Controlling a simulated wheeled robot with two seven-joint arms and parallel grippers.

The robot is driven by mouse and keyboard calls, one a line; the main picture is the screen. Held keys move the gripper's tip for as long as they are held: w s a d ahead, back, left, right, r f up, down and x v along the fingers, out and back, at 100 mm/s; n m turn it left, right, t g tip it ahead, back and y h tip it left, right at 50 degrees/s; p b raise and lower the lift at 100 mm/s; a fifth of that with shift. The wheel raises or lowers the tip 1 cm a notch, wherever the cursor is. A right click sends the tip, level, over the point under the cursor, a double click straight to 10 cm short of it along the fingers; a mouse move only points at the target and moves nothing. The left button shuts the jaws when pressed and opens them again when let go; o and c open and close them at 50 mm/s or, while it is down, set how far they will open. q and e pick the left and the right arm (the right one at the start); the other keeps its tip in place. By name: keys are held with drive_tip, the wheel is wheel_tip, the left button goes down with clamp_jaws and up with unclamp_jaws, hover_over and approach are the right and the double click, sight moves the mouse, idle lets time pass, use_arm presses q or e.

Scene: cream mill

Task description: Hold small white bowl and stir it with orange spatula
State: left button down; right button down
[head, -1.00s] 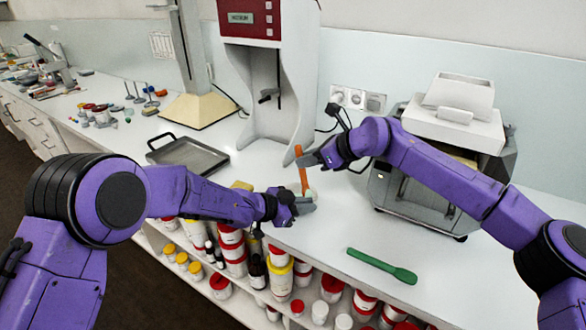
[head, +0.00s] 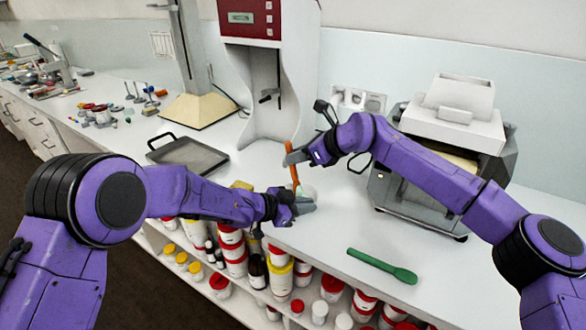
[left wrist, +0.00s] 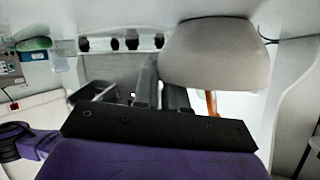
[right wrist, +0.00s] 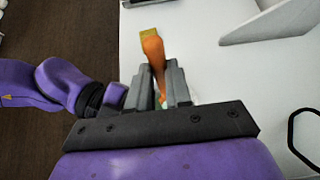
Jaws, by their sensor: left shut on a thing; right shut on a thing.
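The small white bowl (head: 308,191) is near the front of the white counter in the head view, partly hidden by my left gripper (head: 303,206). My left gripper is shut on it; in the left wrist view the bowl (left wrist: 213,55) fills the upper middle, beside the fingers. My right gripper (head: 298,157) is shut on the orange spatula (head: 294,175), above the bowl. The spatula leans, its lower end going down to the bowl; the bowl hides its tip. In the right wrist view the spatula's orange handle (right wrist: 153,50) sticks out between the fingers.
A green spatula (head: 382,265) lies on the counter at the front right. A grey tray (head: 187,155) is left of my grippers, a tall mill (head: 268,80) behind them, a grey-white machine (head: 440,150) at the right. Shelves of jars (head: 279,275) are below the counter edge.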

drive_tip(key=shift+d, duration=0.1)
idle(0.3)
drive_tip(key=shift+w+d, duration=0.15)
drive_tip(key=shift+w, duration=0.2)
drive_tip(key=shift+w+d, duration=0.35)
drive_tip(key=shift+w, duration=0.25)
drive_tip(key=shift+w+d, duration=0.35)
drive_tip(key=shift+w, duration=0.2)
drive_tip(key=shift+s+a, duration=0.1)
drive_tip(key=shift+s, duration=0.05)
drive_tip(key=shift+s+a, duration=0.15)
drive_tip(key=shift+s, duration=0.15)
idle(0.3)
drive_tip(key=shift+r, duration=0.1)
